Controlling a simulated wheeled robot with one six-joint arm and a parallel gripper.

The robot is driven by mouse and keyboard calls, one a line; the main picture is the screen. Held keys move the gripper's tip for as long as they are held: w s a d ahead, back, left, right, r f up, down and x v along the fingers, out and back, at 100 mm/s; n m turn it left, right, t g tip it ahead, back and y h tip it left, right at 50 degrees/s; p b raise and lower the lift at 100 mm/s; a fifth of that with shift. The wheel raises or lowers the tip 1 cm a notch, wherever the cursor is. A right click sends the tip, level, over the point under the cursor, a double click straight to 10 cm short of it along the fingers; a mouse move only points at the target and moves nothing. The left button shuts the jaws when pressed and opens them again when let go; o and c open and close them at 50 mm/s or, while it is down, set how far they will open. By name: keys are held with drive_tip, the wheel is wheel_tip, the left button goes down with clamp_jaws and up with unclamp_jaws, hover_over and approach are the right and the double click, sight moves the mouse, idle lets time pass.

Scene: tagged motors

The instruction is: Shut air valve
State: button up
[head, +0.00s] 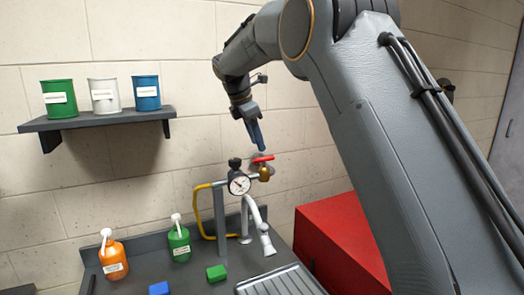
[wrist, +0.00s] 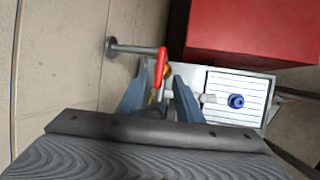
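The air valve has a red lever handle (head: 263,159) on a brass body (head: 264,173), beside a round pressure gauge (head: 239,184). In the head view the handle lies roughly level, crosswise to the picture. In the wrist view the red handle (wrist: 161,67) shows just beyond and between my fingertips, with a little brass beside it. My gripper (head: 257,144) points down just above the handle, apart from it as far as I can tell. In the wrist view my gripper's (wrist: 158,82) two blue fingers are spread with nothing held between them.
An orange bottle (head: 113,260), green bottle (head: 179,242), and blue and green blocks stand on the bench. A red cabinet (head: 345,240) is to the right. A shelf (head: 95,122) holds three cans.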

sight(261, 158)
drive_tip(key=shift+p+x, duration=1.15)
drive_tip(key=shift+x, duration=1.85)
clamp_jaws()
